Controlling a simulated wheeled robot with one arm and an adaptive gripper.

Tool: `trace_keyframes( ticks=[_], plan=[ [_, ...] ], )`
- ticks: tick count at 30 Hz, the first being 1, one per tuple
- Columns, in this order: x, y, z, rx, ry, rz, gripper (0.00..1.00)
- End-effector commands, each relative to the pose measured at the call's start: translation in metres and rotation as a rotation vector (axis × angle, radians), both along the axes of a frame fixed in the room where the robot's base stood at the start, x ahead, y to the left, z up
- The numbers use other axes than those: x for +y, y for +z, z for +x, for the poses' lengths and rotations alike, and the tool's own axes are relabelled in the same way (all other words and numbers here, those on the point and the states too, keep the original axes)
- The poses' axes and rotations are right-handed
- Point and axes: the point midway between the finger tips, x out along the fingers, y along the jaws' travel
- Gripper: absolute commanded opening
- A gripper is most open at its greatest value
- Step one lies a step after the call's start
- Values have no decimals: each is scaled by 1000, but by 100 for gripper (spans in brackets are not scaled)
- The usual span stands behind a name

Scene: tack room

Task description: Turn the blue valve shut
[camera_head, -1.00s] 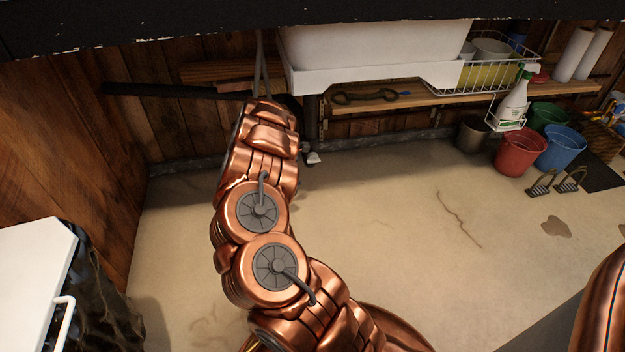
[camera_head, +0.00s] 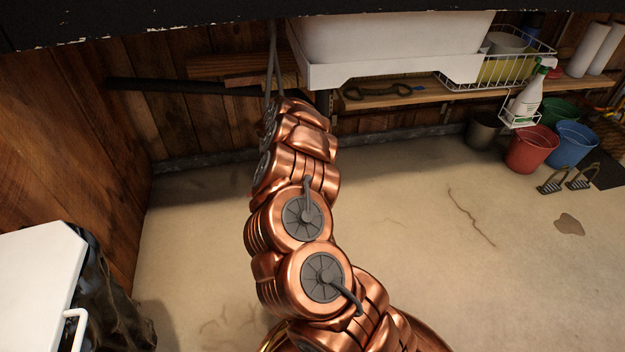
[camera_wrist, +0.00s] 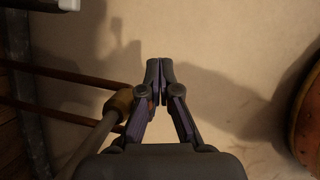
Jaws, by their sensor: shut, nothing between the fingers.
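I cannot make out a blue valve in either view. My gripper (camera_wrist: 158,86) shows in the wrist view with its two dark, purple-sided fingers together and nothing between them. Left of the fingers, a grey pipe (camera_wrist: 92,145) rises at a slant to a tan, brass-like fitting (camera_wrist: 122,100), apart from the fingertips in the picture. In the head view my copper arm reaches toward the back wall, under the left end of the white sink (camera_head: 390,45), and my gripper is hidden behind it. Thin grey pipes (camera_head: 272,60) run down beside the sink there.
A wooden shelf (camera_head: 420,95) runs under the sink. A spray bottle (camera_head: 528,95), a red bucket (camera_head: 530,150) and a blue bucket (camera_head: 572,145) are at right. A white cabinet or box (camera_head: 35,275) stands at near left. The middle floor (camera_head: 410,230) is clear.

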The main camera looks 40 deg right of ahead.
Motion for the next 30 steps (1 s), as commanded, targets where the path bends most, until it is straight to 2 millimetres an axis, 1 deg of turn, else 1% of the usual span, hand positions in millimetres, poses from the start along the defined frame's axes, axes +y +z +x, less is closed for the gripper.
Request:
trace_keyframes(
  ticks=[10, 14, 20, 23, 30],
  plan=[
    [-1, 0, -1, 2, -3, 1, 0],
    [-1, 5, -1, 1, -4, 0, 0],
    [1, 27, -3, -2, -8, 2, 0],
    [2, 43, -4, -6, -9, 2, 0],
    [-4, 79, -14, -2, -11, 3, 0]
  ],
)
